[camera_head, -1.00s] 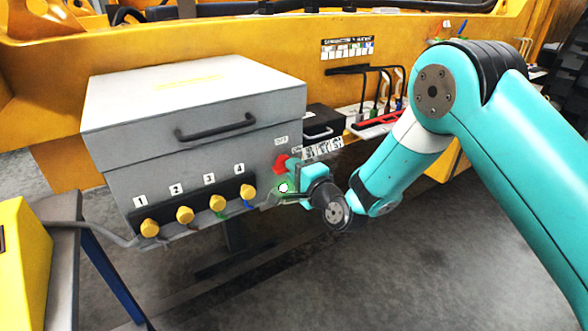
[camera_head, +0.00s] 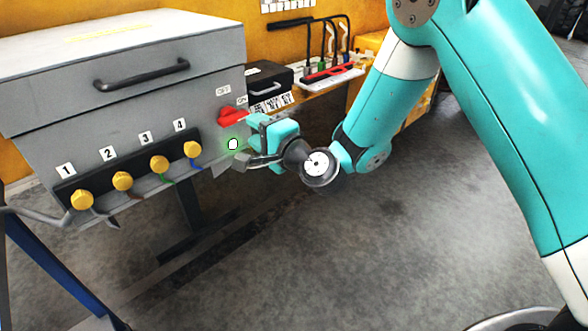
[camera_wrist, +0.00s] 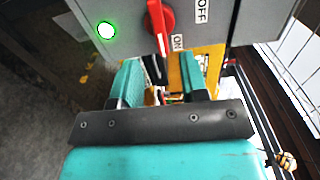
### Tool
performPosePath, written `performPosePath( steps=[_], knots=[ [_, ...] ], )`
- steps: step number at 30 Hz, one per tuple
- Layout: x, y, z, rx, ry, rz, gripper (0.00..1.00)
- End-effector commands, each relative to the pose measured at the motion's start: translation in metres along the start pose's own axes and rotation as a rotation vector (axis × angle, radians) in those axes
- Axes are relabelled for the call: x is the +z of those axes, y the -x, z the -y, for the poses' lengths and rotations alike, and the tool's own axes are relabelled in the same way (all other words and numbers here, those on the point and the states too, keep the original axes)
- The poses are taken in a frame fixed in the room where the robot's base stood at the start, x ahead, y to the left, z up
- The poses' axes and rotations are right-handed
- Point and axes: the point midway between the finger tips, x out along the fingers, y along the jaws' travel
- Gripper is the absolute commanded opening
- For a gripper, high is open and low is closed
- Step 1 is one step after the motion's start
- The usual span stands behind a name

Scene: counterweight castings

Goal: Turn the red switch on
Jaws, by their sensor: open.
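The red switch (camera_head: 232,117) is on the right part of the grey box's front, beside the OFF label (camera_head: 223,90) and ON label (camera_head: 242,100). In the wrist view, the red switch (camera_wrist: 159,20) has its handle end beside the ON label (camera_wrist: 178,42). A green lamp (camera_head: 233,144) glows below the switch; it also shows in the wrist view (camera_wrist: 106,30). My gripper (camera_head: 256,142) is just right of the lamp and below the switch. In the wrist view, its teal fingers (camera_wrist: 160,78) are apart with nothing between them, short of the switch.
The grey box (camera_head: 130,60) has a dark lid handle (camera_head: 142,75) and several yellow knobs (camera_head: 122,181) along its lower front.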

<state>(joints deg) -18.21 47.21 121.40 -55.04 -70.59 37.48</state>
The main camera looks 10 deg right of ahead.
Motion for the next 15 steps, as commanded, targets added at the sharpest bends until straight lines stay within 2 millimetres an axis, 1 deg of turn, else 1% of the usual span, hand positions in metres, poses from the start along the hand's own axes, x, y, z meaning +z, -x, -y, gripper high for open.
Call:
performPosePath(
  steps=[1, 15],
  knots=[
    [-0.002, 0.008, -0.009, -0.001, -0.001, -0.002, 0.40],
    [-0.001, 0.086, -0.007, -0.001, 0.000, -0.002, 0.40]
  ],
)
